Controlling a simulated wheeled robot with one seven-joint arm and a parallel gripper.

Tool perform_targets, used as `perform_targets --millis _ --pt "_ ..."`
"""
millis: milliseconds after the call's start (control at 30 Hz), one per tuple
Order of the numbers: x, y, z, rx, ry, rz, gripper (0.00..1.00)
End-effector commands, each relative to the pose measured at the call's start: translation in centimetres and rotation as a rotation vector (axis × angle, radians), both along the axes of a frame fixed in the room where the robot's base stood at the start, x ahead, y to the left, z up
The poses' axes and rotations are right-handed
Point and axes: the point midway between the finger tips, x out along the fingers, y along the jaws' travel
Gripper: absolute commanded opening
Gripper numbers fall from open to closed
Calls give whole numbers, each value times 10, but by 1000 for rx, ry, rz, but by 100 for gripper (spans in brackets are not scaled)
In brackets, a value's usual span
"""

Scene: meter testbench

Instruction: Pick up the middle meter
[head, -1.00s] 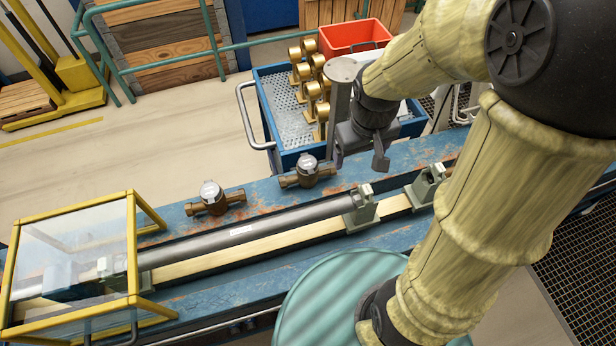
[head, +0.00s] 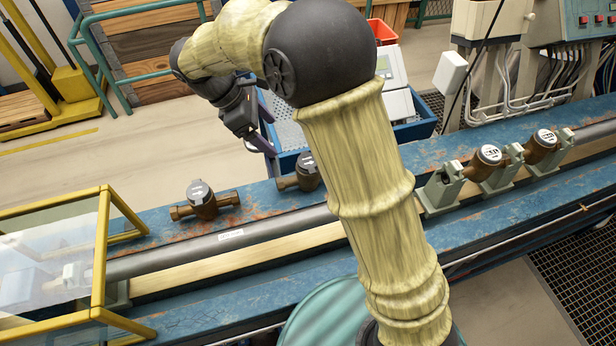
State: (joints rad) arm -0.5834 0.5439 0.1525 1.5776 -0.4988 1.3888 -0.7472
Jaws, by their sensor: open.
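A bronze meter with a grey cap (head: 203,200) stands on the blue bench at left of centre in the head view. A second bronze meter (head: 304,174) stands to its right, partly hidden by my arm. Two more meters with white dials, one nearer (head: 487,156) and one farther (head: 543,143), sit in the pipe line at the right. My arm hides part of the bench, so I cannot tell which meter is the middle one. My gripper (head: 256,146) is open, above and left of the second meter, seen partly and apart from the meters.
A grey pipe (head: 215,240) runs along the bench with green clamp stands (head: 438,192). A yellow-framed clear guard (head: 100,240) stands at the left. A blue cart (head: 413,130) and a red bin (head: 383,31) are behind the bench. A control cabinet (head: 575,20) stands at the back right.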

Motion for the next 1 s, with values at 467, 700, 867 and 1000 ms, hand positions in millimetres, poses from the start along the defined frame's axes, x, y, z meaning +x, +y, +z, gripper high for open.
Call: perform_targets --millis 467,700,867,1000 --pt "2 -32 -54 -2 3 -3 81" --pt "4 -53 -90 -1 2 -4 81" --pt "4 -61 -104 1 0 -4 81" --pt "5 -61 -106 2 -1 -3 81"
